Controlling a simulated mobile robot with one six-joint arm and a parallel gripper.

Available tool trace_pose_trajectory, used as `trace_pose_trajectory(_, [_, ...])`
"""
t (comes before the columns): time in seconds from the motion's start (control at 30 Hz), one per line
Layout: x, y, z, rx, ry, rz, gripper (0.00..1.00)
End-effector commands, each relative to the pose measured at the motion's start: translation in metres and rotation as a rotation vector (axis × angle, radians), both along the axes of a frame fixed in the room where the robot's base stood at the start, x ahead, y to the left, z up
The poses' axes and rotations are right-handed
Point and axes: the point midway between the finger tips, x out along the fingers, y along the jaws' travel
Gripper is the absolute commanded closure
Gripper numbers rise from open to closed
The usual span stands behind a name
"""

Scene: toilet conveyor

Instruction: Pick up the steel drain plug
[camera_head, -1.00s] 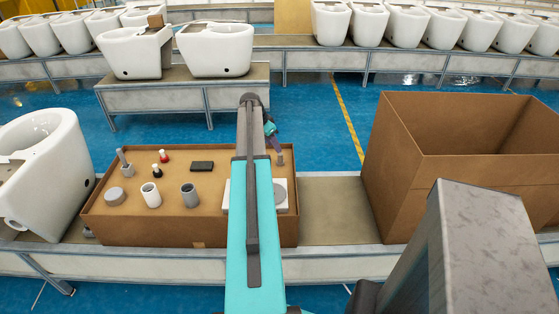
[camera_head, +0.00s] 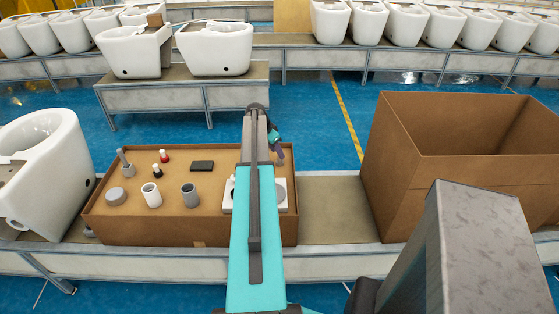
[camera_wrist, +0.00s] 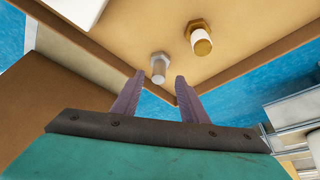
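In the wrist view a grey metal plug (camera_wrist: 158,66), which looks like the steel drain plug, stands on the brown tray (camera_wrist: 110,35) near its corner. A brass-coloured plug with a white shaft (camera_wrist: 200,40) stands beside it, to the right. My gripper (camera_wrist: 160,77) is open, with its two purple fingers apart. The grey plug appears in the gap at the fingertips, and the fingers do not visibly grip it. In the head view my gripper (camera_head: 280,152) is low over the tray's far right corner, and the plug is not clearly visible there.
The tray also holds a grey cylinder (camera_head: 190,195), a white cylinder (camera_head: 151,195), a black block (camera_head: 202,166) and a white plate (camera_head: 281,196) partly behind my arm. A large open cardboard box (camera_head: 420,190) stands right. A white toilet (camera_head: 40,165) stands left.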

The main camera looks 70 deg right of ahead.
Motion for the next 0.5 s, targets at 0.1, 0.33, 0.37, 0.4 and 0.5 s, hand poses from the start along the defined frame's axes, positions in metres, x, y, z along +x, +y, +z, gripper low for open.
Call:
trace_pose_trajectory(0.1, [-0.004, -0.004, -0.009, 0.002, 0.001, -0.001, 0.60])
trace_pose_trajectory(0.33, [-0.009, -0.011, -0.031, 0.001, 0.000, 0.000, 0.60])
trace_pose_trajectory(0.37, [-0.009, -0.012, -0.033, 0.001, 0.000, 0.000, 0.60])
trace_pose_trajectory(0.4, [-0.009, -0.012, -0.035, 0.001, 0.000, 0.000, 0.60])
trace_pose_trajectory(0.5, [-0.010, -0.012, -0.038, 0.001, 0.000, 0.000, 0.60])
